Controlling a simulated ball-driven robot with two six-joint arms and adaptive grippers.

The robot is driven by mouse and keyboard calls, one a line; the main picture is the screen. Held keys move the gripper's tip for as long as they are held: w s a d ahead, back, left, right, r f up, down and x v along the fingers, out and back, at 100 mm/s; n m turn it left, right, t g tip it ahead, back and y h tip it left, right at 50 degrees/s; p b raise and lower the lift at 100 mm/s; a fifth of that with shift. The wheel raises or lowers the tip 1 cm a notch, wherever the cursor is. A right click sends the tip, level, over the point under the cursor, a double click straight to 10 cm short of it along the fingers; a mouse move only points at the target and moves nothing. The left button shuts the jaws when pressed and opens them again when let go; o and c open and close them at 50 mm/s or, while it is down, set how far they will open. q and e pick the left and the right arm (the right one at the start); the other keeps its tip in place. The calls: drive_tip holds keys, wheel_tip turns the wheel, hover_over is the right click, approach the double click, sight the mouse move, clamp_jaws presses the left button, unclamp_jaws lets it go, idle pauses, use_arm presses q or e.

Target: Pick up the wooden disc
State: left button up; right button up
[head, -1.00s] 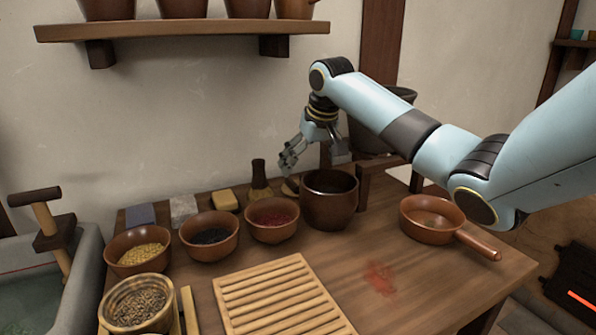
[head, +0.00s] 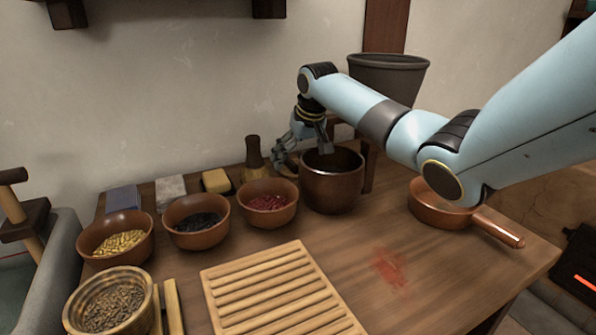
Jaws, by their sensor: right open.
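The wooden disc (head: 291,162) is a small tan round piece at the back of the table, between the wooden-handled brush and the dark brown pot. It is mostly hidden behind my right gripper and the red-filled bowl. My right gripper (head: 301,155) points down with its fingers apart, one finger close to the disc and the other near the pot's rim. It holds nothing that I can see. I cannot tell whether a finger touches the disc. My left gripper is not in view.
The dark brown pot (head: 333,183) stands right beside the gripper. The brush (head: 254,156) and red-filled bowl (head: 268,204) are close on the left. A slatted wooden rack (head: 280,290) lies in front. A copper-brown pan (head: 440,212) sits under my right arm.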

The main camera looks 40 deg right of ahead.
drive_tip(key=shift+w+d+f, duration=0.1)
drive_tip(key=shift+w+f, duration=0.2)
drive_tip(key=shift+f, duration=0.35)
drive_tip(key=shift+r, duration=0.1)
drive_tip(key=c, duration=1.3)
